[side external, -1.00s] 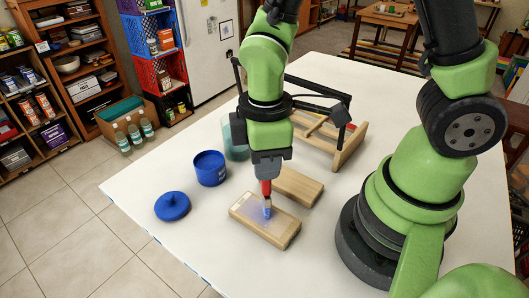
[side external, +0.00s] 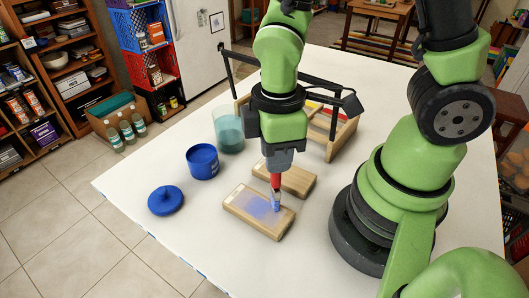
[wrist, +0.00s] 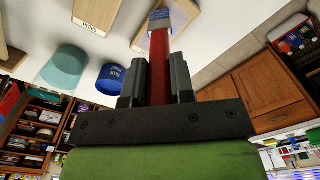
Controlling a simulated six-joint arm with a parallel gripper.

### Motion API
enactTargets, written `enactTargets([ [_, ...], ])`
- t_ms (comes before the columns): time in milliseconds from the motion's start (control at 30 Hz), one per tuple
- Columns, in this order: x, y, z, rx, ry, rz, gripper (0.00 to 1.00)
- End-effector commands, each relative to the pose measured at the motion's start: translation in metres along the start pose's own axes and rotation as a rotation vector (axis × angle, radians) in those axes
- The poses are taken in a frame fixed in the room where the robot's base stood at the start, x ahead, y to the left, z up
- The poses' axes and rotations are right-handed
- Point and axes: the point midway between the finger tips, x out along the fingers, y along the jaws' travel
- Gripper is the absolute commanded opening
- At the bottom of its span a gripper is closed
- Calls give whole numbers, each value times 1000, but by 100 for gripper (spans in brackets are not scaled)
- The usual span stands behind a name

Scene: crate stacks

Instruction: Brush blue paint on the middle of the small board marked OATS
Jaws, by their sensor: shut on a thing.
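My gripper (side external: 277,160) is shut on a red-handled brush (side external: 276,182), which points down with its blue tip at the right part of the front wooden board (side external: 237,209). Whether the bristles touch the board I cannot tell. A pale blue patch of paint covers much of the middle of this board's top. Its label cannot be read here. A second wooden board (side external: 298,181) lies just behind it. In the wrist view a board marked HERBS (wrist: 95,12) shows at the upper left. The open blue paint jar (side external: 202,162) stands left of the boards; its blue lid (side external: 165,201) lies apart.
A teal-tinted cup (side external: 229,130) stands behind the paint jar. A wooden rack (side external: 345,133) stands at the back right of the boards. The white table (side external: 130,172) is clear at its left edge and in front.

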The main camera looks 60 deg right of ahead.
Motion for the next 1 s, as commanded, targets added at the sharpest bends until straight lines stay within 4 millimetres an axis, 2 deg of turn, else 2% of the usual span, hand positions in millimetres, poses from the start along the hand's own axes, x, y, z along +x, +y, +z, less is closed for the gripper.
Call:
enactTargets([
  [33, 0, -4, 4, 0, -2, -1, 0],
  [467, 0, -31, -28, -4, 0, 0, 0],
  [533, -4, -30, -28, 1, 2, 1, 0],
  [600, -23, -30, -28, 2, 11, 3, 0],
  [1000, -58, -30, -27, 1, 4, 1, 0],
])
